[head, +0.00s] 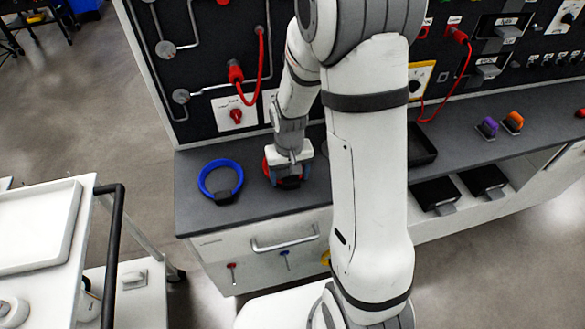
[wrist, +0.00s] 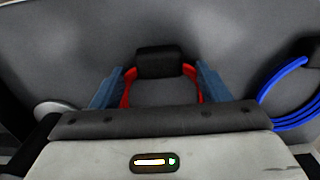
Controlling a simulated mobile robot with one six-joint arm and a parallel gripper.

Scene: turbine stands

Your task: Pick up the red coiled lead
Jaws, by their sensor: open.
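The red coiled lead (head: 267,166) lies on the grey worktop, mostly hidden behind my gripper in the head view. In the wrist view the red lead (wrist: 190,72) shows as a red loop with a black block (wrist: 160,62) at its far side. My gripper (head: 289,178) is low over the lead, pointing down. In the wrist view its two blue-grey fingers (wrist: 160,88) are apart, one on each side of the red loop and black block. Whether the fingers touch the lead cannot be told.
A blue coiled lead (head: 220,182) lies on the worktop (head: 245,208) to the left; it also shows at the right of the wrist view (wrist: 290,95). A black panel (head: 195,75) with a plugged red cable rises behind. Purple (head: 487,127) and orange (head: 513,122) items stand at right.

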